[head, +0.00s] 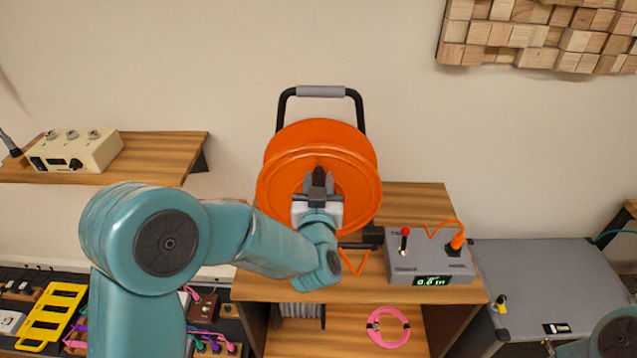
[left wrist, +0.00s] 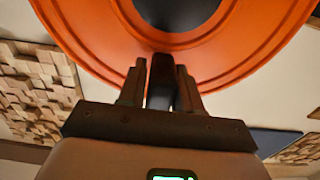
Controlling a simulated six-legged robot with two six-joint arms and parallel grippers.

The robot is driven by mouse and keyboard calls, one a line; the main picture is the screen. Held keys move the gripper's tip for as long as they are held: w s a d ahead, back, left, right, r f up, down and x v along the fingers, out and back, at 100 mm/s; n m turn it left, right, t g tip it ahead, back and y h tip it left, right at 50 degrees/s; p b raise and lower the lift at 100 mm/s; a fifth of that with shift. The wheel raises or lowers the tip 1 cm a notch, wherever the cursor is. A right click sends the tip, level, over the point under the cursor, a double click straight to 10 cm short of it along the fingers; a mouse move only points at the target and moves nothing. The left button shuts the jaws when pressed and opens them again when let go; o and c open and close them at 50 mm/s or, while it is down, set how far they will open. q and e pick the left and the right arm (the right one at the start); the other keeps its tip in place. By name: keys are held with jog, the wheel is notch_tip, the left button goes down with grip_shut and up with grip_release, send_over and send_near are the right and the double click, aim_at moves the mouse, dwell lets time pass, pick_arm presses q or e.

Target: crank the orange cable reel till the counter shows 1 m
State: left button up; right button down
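The orange cable reel (head: 279,185) stands upright in its black frame on a wooden shelf unit, its round face toward me. Its dark crank handle (left wrist: 162,85) sticks out between the fingers of my left gripper (head: 318,182). The fingers lie close on both sides of the handle and look shut on it, in front of the reel's face. The gripper hides part of the crank. The grey counter box (head: 402,266) stands right of the reel, with green digits (head: 432,281) that seem to read about 0.01 m. My right gripper is not in view.
An orange cable (head: 456,241) plugs into the counter box, which has a red-tipped switch (head: 405,232). A pink cable coil (head: 388,327) lies on the lower shelf. A grey case (head: 545,285) stands at right. A beige device (head: 75,151) sits on the left shelf.

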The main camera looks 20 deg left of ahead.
pick_arm(q)
grip_shut()
